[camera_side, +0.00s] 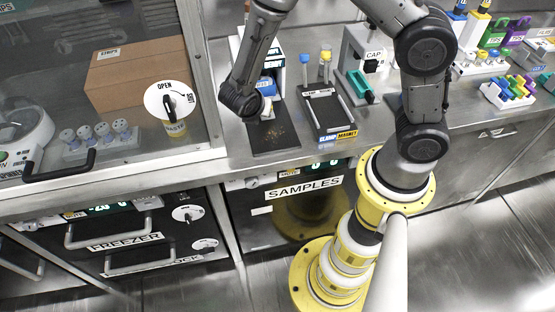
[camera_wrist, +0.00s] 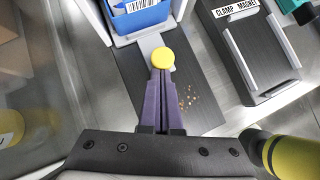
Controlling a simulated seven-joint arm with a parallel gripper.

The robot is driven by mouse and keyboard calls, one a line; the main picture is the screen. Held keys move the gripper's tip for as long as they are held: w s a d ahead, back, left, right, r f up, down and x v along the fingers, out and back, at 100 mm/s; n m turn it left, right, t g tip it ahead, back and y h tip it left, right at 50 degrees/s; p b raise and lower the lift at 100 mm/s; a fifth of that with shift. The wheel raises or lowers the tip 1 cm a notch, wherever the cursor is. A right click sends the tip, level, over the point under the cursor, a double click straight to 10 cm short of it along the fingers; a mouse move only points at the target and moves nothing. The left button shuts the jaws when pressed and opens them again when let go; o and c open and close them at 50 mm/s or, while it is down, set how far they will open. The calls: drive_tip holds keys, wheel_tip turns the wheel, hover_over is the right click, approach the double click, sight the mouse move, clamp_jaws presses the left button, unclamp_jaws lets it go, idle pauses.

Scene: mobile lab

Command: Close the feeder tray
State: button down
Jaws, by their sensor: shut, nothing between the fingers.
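The feeder tray (camera_wrist: 205,102) is a dark flat slide with small brown grains on it. In the side view, the tray (camera_side: 274,142) sticks out toward the bench front from under a feeder holding a blue box (camera_side: 266,87). The blue box (camera_wrist: 138,14) also shows at the top of the wrist view. A round yellow knob (camera_wrist: 163,57) stands over a light grey strip in the wrist view. My gripper (camera_wrist: 160,75), with purple fingers, is shut and empty, its tips at the knob's near side. I cannot tell whether they touch. My wrist hides part of the tray in the side view.
A clamp magnet fixture (camera_side: 323,110) lies close to the right of the tray. Vials (camera_side: 325,64) stand behind it, with a cap station (camera_side: 371,55) farther right. A glass enclosure with a metal frame (camera_side: 205,90) is on the left. The samples drawer (camera_side: 300,185) is below the bench edge.

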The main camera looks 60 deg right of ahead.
drive_tip(key=shift+w+d, duration=0.2)
drive_tip(key=shift+d, duration=0.1)
